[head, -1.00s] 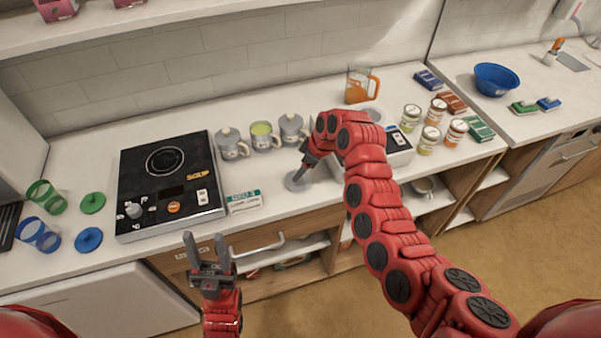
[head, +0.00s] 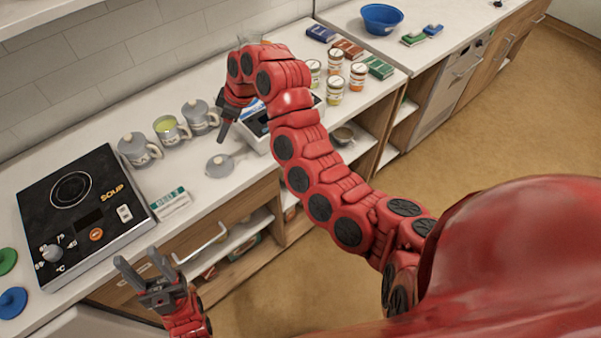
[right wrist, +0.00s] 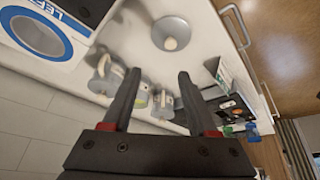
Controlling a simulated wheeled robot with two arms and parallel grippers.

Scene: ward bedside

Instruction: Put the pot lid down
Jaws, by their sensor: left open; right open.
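The grey pot lid (head: 219,163) with a small knob lies flat on the white counter. It also shows in the right wrist view (right wrist: 171,33), beyond the fingertips and touching neither. My right gripper (head: 222,132) is above and just behind the lid, open and empty; its fingers (right wrist: 155,80) are spread in the wrist view. Three grey pots stand in a row: the left one (head: 138,149) and right one (head: 199,117) are lidded, the middle one (head: 171,131) is open with green contents. My left gripper (head: 143,264) is open and empty in front of the counter.
A black hob (head: 85,212) marked SOUP stands left of the lid, with a small label card (head: 170,203) beside it. A white device (head: 256,125) is to the right, partly behind my right arm. Several jars (head: 334,75) stand farther right. A drawer handle (head: 203,244) projects below the counter.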

